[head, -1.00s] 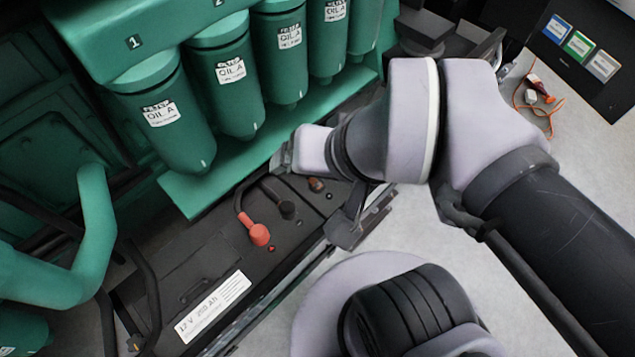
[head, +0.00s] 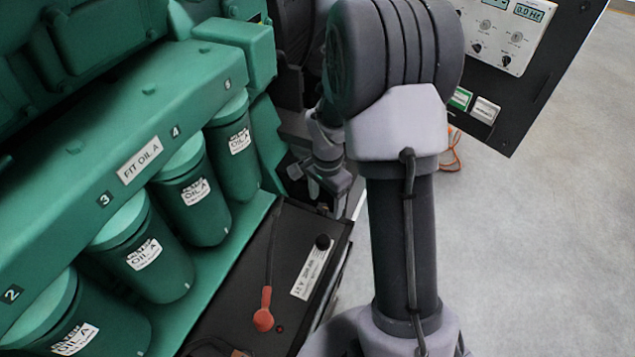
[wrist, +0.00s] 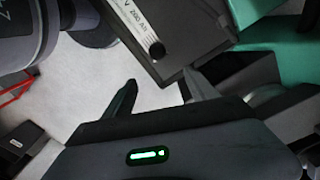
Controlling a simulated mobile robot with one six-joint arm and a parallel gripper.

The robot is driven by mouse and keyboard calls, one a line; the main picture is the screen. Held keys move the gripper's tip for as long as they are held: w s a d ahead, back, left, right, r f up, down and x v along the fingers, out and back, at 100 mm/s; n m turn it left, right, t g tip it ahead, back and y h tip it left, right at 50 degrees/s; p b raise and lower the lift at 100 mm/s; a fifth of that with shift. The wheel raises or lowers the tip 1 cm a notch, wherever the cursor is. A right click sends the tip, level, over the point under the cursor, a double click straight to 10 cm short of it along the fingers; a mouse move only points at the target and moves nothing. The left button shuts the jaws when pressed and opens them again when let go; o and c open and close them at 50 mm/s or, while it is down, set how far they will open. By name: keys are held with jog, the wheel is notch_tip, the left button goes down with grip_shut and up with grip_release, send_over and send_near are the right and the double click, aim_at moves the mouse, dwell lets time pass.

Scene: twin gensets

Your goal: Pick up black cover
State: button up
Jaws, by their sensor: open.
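In the head view my gripper (head: 325,190) is behind and above the battery's far end, partly hidden by my arm.
A red terminal cover (head: 263,319) with a cable lies on the battery's near part. Green oil filters (head: 184,200) and their shelf line the left side. A black control panel (head: 530,60) stands at the back right. Open floor (head: 540,240) lies to the right.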

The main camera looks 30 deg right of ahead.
jog(key=b, duration=0.5)
send_near(323, 238)
notch_tip(323, 238, down, 5)
jog(key=shift+s+d+f, duration=0.1)
jog(key=shift+s, duration=0.05)
notch_tip(323, 238, down, 5)
jog(key=shift+r+b, duration=0.1)
jog(key=shift+b, duration=0.95)
jog(key=shift+r, duration=0.1)
jog(key=shift+c, duration=0.7)
jog(key=c, duration=1.3)
